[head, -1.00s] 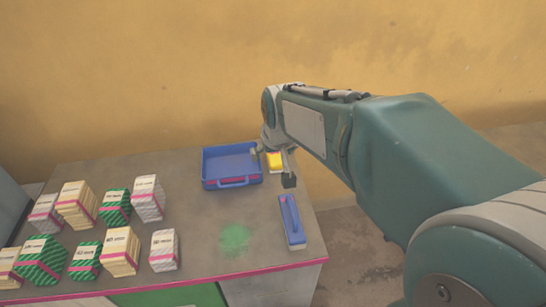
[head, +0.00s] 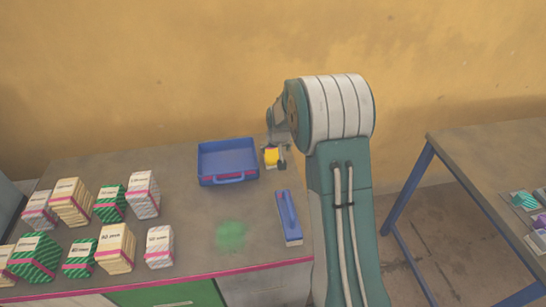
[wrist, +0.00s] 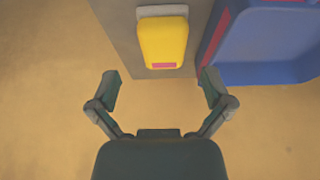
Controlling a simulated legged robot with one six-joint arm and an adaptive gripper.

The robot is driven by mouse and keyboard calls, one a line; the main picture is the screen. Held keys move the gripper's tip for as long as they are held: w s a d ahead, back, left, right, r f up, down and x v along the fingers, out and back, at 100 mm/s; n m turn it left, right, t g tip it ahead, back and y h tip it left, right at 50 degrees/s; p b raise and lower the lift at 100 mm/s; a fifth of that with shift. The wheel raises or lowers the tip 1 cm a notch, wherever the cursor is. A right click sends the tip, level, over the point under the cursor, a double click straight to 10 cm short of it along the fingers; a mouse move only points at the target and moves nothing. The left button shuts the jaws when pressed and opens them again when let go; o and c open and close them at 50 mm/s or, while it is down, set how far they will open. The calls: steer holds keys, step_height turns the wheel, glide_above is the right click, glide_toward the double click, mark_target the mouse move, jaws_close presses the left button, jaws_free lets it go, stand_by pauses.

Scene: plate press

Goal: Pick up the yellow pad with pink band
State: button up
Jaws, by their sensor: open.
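The yellow pad (head: 271,157) lies near the table's far right corner, just right of the blue tray. In the wrist view the yellow pad (wrist: 163,42) is ahead of my fingertips, with a small pink patch at its near end and a pale strip at its far end. My gripper (wrist: 160,76) is open and empty, its fingers spread wider than the pad. In the head view my gripper (head: 275,150) is by the pad, small and partly merged with it. I cannot tell its height above the table.
A blue tray (head: 203,179) stands left of the pad and close to my right finger in the wrist view. A blue handled block (head: 288,218) lies nearer. Several striped and cream stacks (head: 116,247) fill the left. A second table (head: 480,150) is at right.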

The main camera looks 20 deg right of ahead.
mark_target(272, 155)
steer(key=shift+w+a+f, duration=0.25)
steer(key=shift+w+f, duration=0.1)
steer(key=shift+f, duration=0.3)
steer(key=x, duration=0.5)
steer(key=shift+w+d, duration=0.4)
steer(key=shift+a+r, duration=0.1)
steer(key=shift+a, duration=0.05)
steer(key=shift+c, duration=0.3)
steer(key=c, duration=0.9)
